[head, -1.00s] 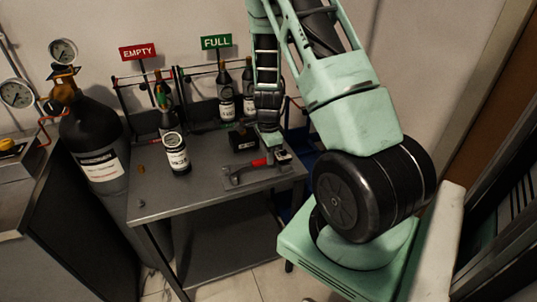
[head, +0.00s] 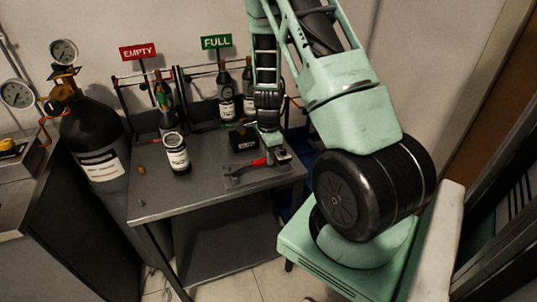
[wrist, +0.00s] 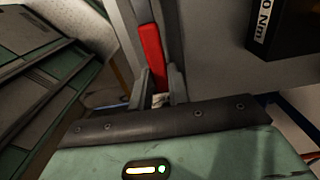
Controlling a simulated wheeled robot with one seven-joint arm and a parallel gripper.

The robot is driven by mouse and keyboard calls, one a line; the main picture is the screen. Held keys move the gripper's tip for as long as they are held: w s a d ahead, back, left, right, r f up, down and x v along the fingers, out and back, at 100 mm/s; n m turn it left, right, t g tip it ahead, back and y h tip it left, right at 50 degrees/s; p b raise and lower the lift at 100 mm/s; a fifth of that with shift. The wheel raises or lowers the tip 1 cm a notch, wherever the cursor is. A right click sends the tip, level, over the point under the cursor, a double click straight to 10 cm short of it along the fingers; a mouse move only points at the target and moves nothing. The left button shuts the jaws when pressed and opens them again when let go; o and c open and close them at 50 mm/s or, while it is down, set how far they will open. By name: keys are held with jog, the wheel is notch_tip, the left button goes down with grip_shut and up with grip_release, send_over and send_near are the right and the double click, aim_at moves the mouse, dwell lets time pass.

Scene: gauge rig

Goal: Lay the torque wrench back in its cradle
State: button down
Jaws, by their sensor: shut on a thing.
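The torque wrench has a red handle (head: 259,162) and a grey shaft running left over the right part of the metal table. My gripper (head: 272,147) is at the handle's right end, low over the table. In the wrist view the red handle (wrist: 152,55) runs up from between the fingers of my gripper (wrist: 158,90), which are shut on it. A flat grey plate (head: 240,183), seemingly the cradle's base, lies under the wrench. I cannot tell whether the wrench touches it. The fingertips are partly hidden in the head view.
A black box (head: 243,140) stands just behind the wrench; its "Nm" label shows in the wrist view (wrist: 263,22). A labelled dark bottle (head: 177,156) stands to the left. Racked bottles stand under EMPTY (head: 138,51) and FULL (head: 216,42) signs.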

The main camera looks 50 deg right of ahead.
jog(key=shift+f+b, duration=0.5)
jog(key=shift+f, duration=0.25)
jog(key=c, duration=1.3)
grip_release()
jog(key=shift+o, duration=0.2)
notch_tip(320, 180, up, 17)
jog(key=p, duration=0.1)
jog(key=shift+r, duration=0.2)
jog(key=s+a+r+n+y, duration=0.1)
jog(key=a+r+n, duration=0.1)
jog(key=a+n, duration=0.9)
jog(key=a+r+n, duration=0.2)
jog(key=a+n, duration=0.3)
jog(key=a, duration=1.1)
jog(key=s+a+r+n, duration=0.1)
jog(key=s+a+n, duration=1.2)
jog(key=s+n, duration=0.3)
jog(key=shift+a+r, duration=0.3)
jog(key=shift+a, duration=0.05)
